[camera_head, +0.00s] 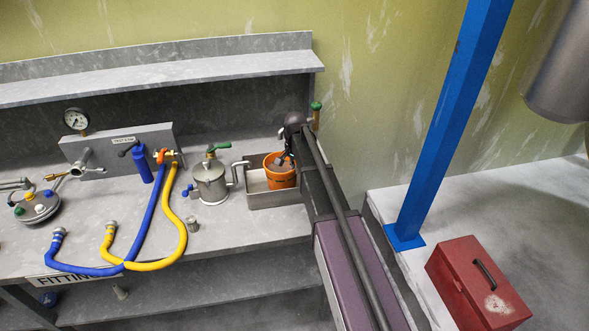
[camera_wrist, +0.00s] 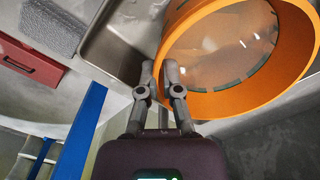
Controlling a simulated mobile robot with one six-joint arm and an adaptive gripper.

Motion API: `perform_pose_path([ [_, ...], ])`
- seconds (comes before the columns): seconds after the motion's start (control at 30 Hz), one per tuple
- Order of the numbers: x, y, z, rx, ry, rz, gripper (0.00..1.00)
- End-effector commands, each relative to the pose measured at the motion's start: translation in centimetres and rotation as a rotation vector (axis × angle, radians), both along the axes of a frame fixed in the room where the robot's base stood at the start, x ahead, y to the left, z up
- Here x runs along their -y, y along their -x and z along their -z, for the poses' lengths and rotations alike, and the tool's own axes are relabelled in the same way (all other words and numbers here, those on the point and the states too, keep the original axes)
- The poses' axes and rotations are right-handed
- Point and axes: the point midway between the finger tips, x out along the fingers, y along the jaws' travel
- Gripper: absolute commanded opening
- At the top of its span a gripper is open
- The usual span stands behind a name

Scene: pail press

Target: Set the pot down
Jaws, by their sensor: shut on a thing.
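An orange pail (camera_head: 281,183) stands upright at the right end of the metal sink (camera_head: 262,201), overlapping its rim in the head view. I cannot tell whether its base touches the sink floor. My gripper (camera_head: 287,161) is shut at the pail's rim. In the wrist view, the fingertips (camera_wrist: 160,72) close at the near edge of the orange rim (camera_wrist: 215,103), and the pail's inside looks glassy and brownish. A grey metal pot (camera_head: 209,184) with a green handle on top stands on the bench left of the sink, apart from my gripper.
Blue (camera_head: 152,222) and yellow (camera_head: 182,232) hoses lie on the bench left of the pot. A round fitting with coloured knobs (camera_head: 38,206) sits at far left. A blue post (camera_head: 450,120) and a red toolbox (camera_head: 478,285) are on the right. A shelf (camera_head: 160,72) runs behind.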

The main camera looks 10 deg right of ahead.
Motion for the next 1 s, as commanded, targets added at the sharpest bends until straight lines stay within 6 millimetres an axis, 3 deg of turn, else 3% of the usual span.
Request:
perform_pose_path([
  [0.4, 0.1, 0.1, -1.4, -0.002, 0.002, 0.0, 0.0],
  [1.0, 0.2, 0.2, -1.4, 0.013, -0.014, 0.002, 0.0],
])
